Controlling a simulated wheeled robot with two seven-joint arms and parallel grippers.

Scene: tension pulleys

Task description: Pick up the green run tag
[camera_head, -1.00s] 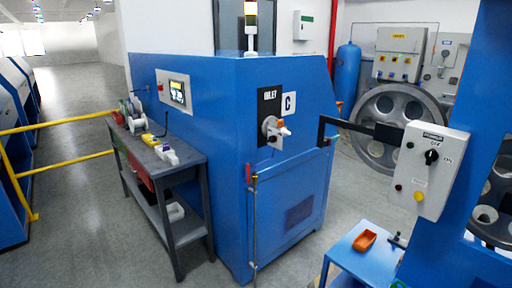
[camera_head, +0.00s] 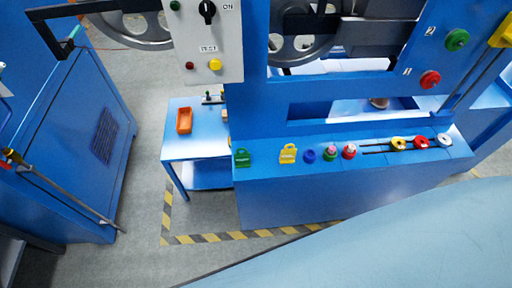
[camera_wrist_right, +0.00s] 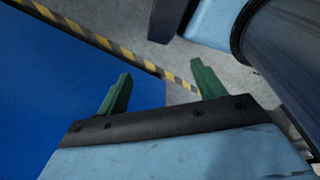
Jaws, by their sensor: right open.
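The green tag (camera_head: 242,158) sits at the left end of the blue machine's front ledge in the head view. A yellow tag (camera_head: 288,153) is to its right on the same ledge. My right gripper (camera_wrist_right: 158,85) shows in the right wrist view with two green fingers spread apart and nothing between them. A blue surface and the floor lie beyond the fingers there. Neither gripper shows in the head view. The green tag is not seen in the wrist view.
The blue ledge (camera_head: 350,185) also carries several coloured knobs and rings. A small blue table (camera_head: 205,145) with an orange tray (camera_head: 184,120) stands left of it. A control box (camera_head: 207,40) hangs above. Striped tape (camera_head: 250,235) marks the floor in front.

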